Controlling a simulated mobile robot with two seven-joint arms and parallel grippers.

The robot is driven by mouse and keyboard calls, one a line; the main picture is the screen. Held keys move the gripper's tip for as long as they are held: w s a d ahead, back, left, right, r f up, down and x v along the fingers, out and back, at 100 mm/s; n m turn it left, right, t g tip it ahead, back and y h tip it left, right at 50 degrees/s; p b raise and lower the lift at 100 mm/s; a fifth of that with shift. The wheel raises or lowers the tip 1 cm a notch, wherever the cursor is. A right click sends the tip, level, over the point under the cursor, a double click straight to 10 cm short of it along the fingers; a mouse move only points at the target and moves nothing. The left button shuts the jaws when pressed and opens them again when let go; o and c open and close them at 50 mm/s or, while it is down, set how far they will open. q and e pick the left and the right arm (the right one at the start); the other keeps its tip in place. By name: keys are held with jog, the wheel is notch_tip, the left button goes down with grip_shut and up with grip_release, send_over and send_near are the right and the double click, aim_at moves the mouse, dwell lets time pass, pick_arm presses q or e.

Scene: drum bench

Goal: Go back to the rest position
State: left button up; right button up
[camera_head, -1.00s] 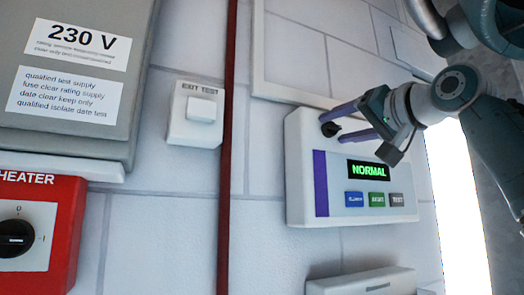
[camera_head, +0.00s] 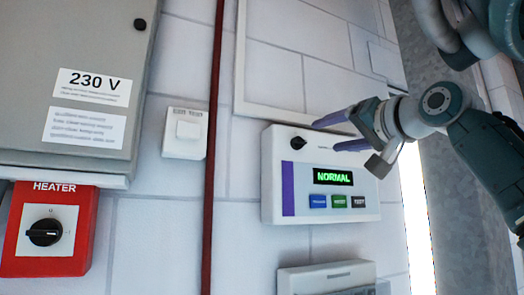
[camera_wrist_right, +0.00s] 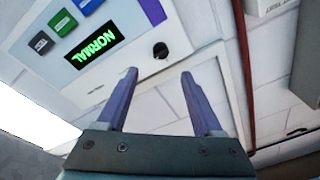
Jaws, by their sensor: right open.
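My right gripper (camera_head: 323,136) comes in from the right in the head view, in front of a white wall panel (camera_head: 372,206). Its two purple fingers are apart with nothing between them, as the right wrist view (camera_wrist_right: 159,80) also shows. The panel has a black knob (camera_head: 298,142), a green NORMAL display (camera_head: 332,177) and blue, green and dark buttons. The knob is clear of the fingers and lies just beyond their tips. My left gripper is in neither view.
A red HEATER switch box (camera_head: 75,240) and a grey 230 V cabinet (camera_head: 60,30) are at the left. A dark red pipe (camera_head: 213,110) runs down the wall beside a white EXIT TEST box (camera_head: 186,132). A pale box (camera_head: 325,278) is below the panel.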

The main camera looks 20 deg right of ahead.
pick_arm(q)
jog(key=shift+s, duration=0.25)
pick_arm(e)
jog(key=shift+s, duration=0.2)
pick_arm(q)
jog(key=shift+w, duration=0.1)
pick_arm(e)
jog(key=s+a+f+n+g, duration=0.2)
jog(key=s+a+f+g, duration=0.1)
jog(key=f, duration=0.8)
jog(key=s+a+f+n+g, duration=0.1)
jog(key=s+a+f+g, duration=0.15)
jog(key=f, duration=0.75)
jog(key=s+a+f+n+g, duration=0.2)
jog(key=s+a+f+g, duration=0.15)
jog(key=f, duration=0.75)
jog(key=s+a+f+n+g, duration=0.1)
jog(key=s+f+g, duration=0.1)
jog(key=s+f, duration=0.3)
jog(key=s+a+f+n+g, duration=0.1)
jog(key=s+f, duration=0.4)
jog(key=s, duration=0.7)
jog(key=s+a+f+n+g+h, duration=0.1)
jog(key=s+f+g, duration=0.3)
jog(key=s, duration=0.5)
jog(key=shift+s+a+f, duration=0.25)
jog(key=shift+a+f, duration=0.3)
jog(key=shift+f, duration=0.1)
